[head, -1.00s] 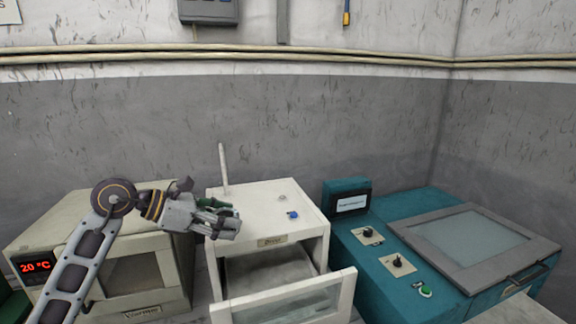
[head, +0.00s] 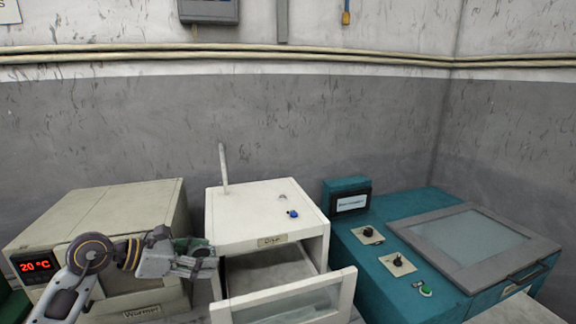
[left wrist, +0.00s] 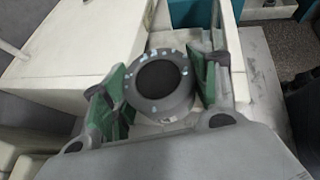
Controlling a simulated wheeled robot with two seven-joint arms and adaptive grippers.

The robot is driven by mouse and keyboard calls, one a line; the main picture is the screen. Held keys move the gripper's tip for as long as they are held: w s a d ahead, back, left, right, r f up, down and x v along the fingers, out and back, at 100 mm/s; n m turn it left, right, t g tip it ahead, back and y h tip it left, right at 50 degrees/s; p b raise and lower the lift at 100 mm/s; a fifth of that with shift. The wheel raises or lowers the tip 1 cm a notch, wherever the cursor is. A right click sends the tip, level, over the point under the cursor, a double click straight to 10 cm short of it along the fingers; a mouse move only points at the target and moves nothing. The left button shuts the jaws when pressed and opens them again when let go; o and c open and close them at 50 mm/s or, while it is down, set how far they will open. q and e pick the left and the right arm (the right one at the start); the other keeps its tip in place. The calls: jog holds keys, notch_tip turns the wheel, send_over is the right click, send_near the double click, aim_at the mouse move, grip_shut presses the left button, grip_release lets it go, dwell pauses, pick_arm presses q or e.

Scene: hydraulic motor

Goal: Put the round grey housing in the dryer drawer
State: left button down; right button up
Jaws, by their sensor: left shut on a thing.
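The round grey housing (left wrist: 162,80) is a ring with a dark centre and small light marks on its rim. In the left wrist view it sits between the green-padded fingers of my left gripper (left wrist: 160,85), which is shut on it. In the head view my left gripper (head: 203,262) is in front of the warmer's right side, just left of the dryer; the housing is hard to make out there. The white dryer (head: 225,235) has its drawer (head: 285,302) pulled out to the front, with a glass-panelled front. The visible part of the drawer's inside looks empty. My right gripper is not in view.
The beige warmer (head: 110,215), with a red 20 °C display, stands left of the dryer. A teal machine (head: 390,270) with knobs and a grey-framed lid stands close on its right. A thin upright rod (head: 223,165) and a blue button (head: 292,213) are on the dryer's top.

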pick_arm(q)
jog(key=s+f, duration=0.4)
jog(key=f, duration=0.7)
jog(key=shift+s+a, duration=0.3)
jog(key=shift+a, duration=0.1)
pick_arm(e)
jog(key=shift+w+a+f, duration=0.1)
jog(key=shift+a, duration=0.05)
pick_arm(q)
jog(key=shift+f, duration=0.1)
